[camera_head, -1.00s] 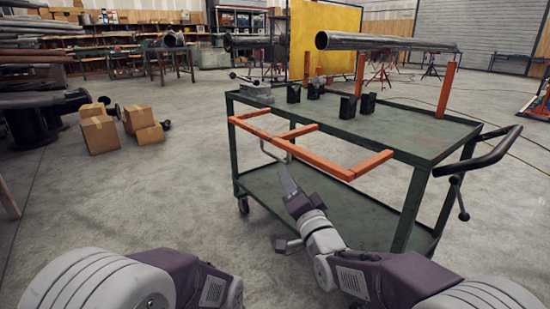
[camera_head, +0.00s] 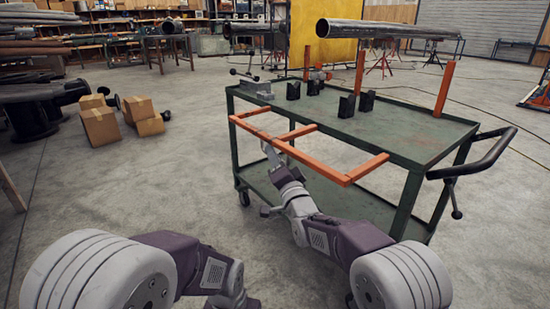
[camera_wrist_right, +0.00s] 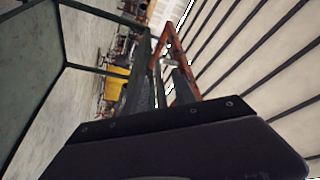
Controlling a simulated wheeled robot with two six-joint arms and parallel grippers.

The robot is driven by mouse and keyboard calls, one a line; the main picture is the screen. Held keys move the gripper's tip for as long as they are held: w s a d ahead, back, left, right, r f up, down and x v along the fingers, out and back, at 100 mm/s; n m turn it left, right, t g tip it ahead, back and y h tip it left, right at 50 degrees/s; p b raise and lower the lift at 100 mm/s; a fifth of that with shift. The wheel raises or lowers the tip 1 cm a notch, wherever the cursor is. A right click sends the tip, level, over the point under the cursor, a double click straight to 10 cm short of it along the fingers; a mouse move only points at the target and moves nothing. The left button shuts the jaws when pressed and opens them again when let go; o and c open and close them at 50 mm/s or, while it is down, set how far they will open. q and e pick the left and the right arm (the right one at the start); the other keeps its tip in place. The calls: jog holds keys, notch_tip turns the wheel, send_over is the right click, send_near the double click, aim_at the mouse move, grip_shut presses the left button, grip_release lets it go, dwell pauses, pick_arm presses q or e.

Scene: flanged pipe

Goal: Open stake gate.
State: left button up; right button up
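The gate is an orange bar frame (camera_head: 318,168) along the near side of the green cart (camera_head: 408,150). Its long bar runs level, with short arms reaching back to the cart top. My right gripper (camera_head: 274,181) is open just below the near bar, with its upper finger close to the bar. I cannot tell whether they touch. The right wrist view shows the orange frame (camera_wrist_right: 172,42) beyond the fingers, partly hidden by one finger. Nothing is visibly clamped between them. My left arm shows at the lower left; its fingers are out of view.
Orange stakes (camera_head: 443,90) stand upright at the cart's far side. Black V-shaped blocks (camera_head: 347,105) and a grey vise (camera_head: 257,90) sit on the cart top. A metal pipe (camera_head: 385,31) shows above the cart. Cardboard boxes (camera_head: 100,127) lie on the floor at left, with open floor between.

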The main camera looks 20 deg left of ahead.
grip_shut()
jog(key=shift+r, duration=0.1)
dwell(1.2)
